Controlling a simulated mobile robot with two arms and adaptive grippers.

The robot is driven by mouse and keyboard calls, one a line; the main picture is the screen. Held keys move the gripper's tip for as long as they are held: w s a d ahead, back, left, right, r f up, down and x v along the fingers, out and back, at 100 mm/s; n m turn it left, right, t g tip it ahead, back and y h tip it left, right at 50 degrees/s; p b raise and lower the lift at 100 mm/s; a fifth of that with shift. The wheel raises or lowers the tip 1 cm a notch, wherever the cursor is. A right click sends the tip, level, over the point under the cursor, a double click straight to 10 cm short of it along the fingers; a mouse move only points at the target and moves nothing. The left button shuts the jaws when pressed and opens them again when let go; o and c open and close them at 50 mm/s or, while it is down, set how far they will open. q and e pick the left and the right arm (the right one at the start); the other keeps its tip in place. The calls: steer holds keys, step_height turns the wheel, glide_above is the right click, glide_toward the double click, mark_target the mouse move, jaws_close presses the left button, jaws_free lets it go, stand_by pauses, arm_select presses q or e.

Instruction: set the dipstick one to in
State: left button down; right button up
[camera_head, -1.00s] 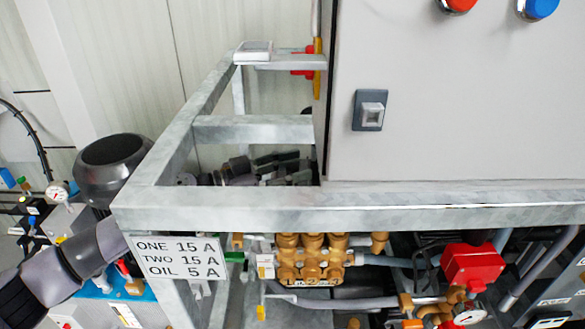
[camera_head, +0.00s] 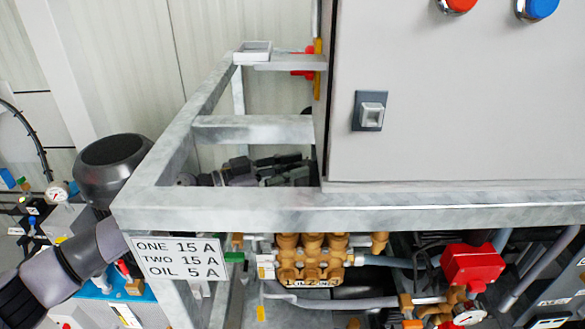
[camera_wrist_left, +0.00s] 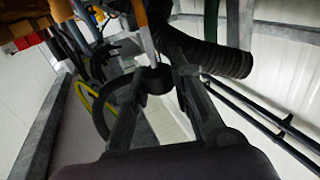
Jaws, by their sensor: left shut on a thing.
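My left arm comes in from the left behind the grey frame. My left gripper (camera_head: 284,168) shows through the frame opening, partly covered by frame bars. In the left wrist view my left gripper (camera_wrist_left: 160,84) has its two dark fingers shut on a dark round knob (camera_wrist_left: 154,80), which looks like the dipstick's head. A thin pale rod seems to run up from the knob, but where it ends is unclear. The dipstick cannot be made out in the head view. My right gripper is not in view.
A grey metal frame (camera_head: 350,207) and a grey cabinet (camera_head: 440,110) stand close around the left arm. A brass pump (camera_head: 312,258) and a red box (camera_head: 472,264) sit below. A thick black corrugated hose (camera_wrist_left: 215,55) passes near the fingers.

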arm_select(q)
step_height(320, 180, down, 5)
steer(key=shift+f+b, duration=0.1)
steer(key=shift+b, duration=0.3)
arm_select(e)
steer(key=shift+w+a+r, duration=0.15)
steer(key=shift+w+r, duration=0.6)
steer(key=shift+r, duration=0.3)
arm_select(q)
steer(key=c, duration=1.4)
jaws_free()
steer(key=shift+c, duration=0.2)
steer(key=shift+o, duration=0.2)
steer(key=shift+a, duration=0.1)
steer(key=v, duration=1.2)
